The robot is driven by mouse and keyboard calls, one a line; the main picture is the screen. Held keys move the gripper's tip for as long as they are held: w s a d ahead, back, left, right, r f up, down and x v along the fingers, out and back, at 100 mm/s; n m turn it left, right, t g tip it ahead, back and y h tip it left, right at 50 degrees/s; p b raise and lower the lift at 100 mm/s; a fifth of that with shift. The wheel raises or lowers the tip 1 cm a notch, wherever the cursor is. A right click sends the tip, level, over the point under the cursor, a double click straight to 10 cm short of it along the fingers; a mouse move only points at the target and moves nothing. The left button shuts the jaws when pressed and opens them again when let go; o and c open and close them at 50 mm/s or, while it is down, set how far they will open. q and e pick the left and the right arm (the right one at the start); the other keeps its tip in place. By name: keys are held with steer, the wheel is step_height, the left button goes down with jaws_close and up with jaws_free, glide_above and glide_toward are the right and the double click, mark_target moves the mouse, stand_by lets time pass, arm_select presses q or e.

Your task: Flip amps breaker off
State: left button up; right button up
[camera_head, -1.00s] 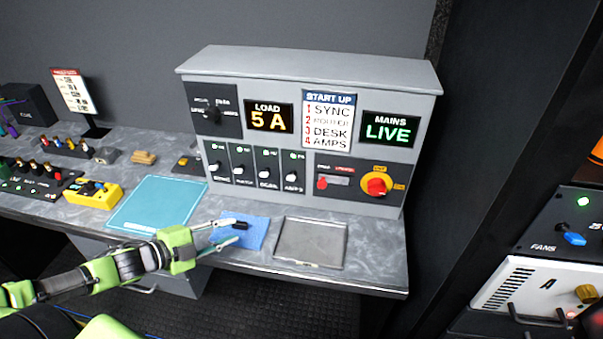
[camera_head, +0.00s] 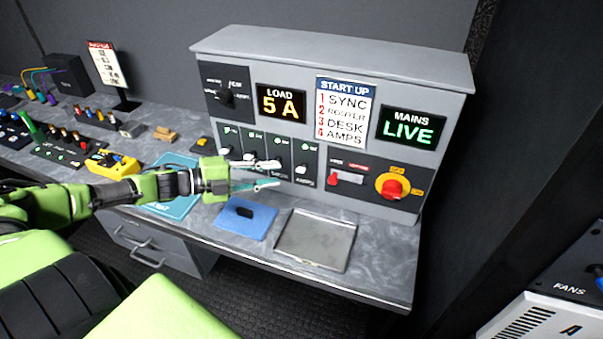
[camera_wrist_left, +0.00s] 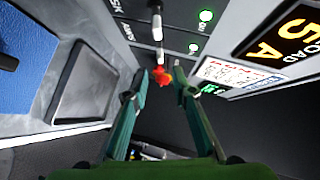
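The amps breaker (camera_head: 303,168) is the rightmost of the row of breakers on the grey panel. It has a white lever, and the green light above it is lit. In the left wrist view its white lever (camera_wrist_left: 160,55) shows just beyond the fingertips, in line with the gap. My left gripper (camera_head: 279,174) is in front of the breaker row, just left of the amps breaker, and partly hides the neighbouring levers. Its fingers (camera_wrist_left: 160,75) are apart with nothing held between them. My right gripper is not in view.
The load display (camera_head: 281,103) reads 5 A and the mains display (camera_head: 411,127) reads LIVE. A red rotary switch (camera_head: 392,187) is right of the breakers. Below lie a blue mat (camera_head: 258,228) with a dark object and a grey tray (camera_head: 316,240).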

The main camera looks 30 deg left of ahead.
mark_target(297, 171)
arm_select(q)
steer(key=p+x, duration=0.1)
steer(key=x, duration=0.6)
steer(key=shift+r, duration=0.1)
steer(key=shift+x, duration=1.1)
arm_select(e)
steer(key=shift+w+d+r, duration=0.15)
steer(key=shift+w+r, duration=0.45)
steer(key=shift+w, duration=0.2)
arm_select(q)
jaws_close()
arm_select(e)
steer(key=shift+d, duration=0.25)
